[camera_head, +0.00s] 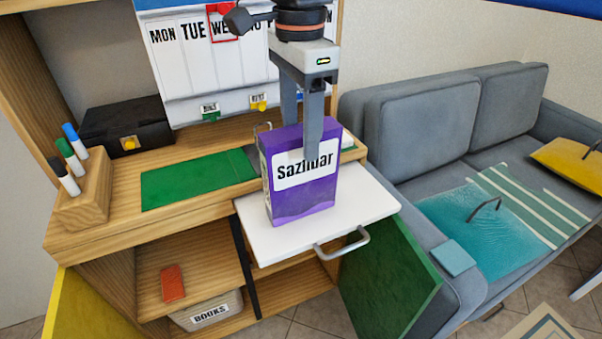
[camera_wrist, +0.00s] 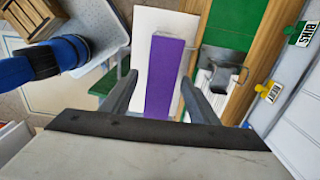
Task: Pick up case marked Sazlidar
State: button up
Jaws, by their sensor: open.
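The purple case marked Sazlidar (camera_head: 297,201) stands upright on a white pull-out board (camera_head: 365,205) of the wooden desk. Its white label faces the head camera. My gripper (camera_head: 300,145) is above and around the upper part of the case, pointing down. One finger passes in front of the label and hides some letters. In the wrist view the purple top of the case (camera_wrist: 165,75) lies between the two spread fingers of my gripper (camera_wrist: 160,95). The jaws are open, with gaps beside the case.
A green mat (camera_head: 195,180) lies left of the case. A pen block (camera_head: 85,190), a black box (camera_head: 125,125) and a weekday organizer (camera_head: 180,75) stand on the desk. A green door (camera_head: 390,280) hangs open below. A grey sofa (camera_head: 425,125) is at right.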

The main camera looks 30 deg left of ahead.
aim_at(301, 151)
jog(key=shift+w+f, duration=0.1)
jog(key=shift+f, duration=2.2)
grip_shut()
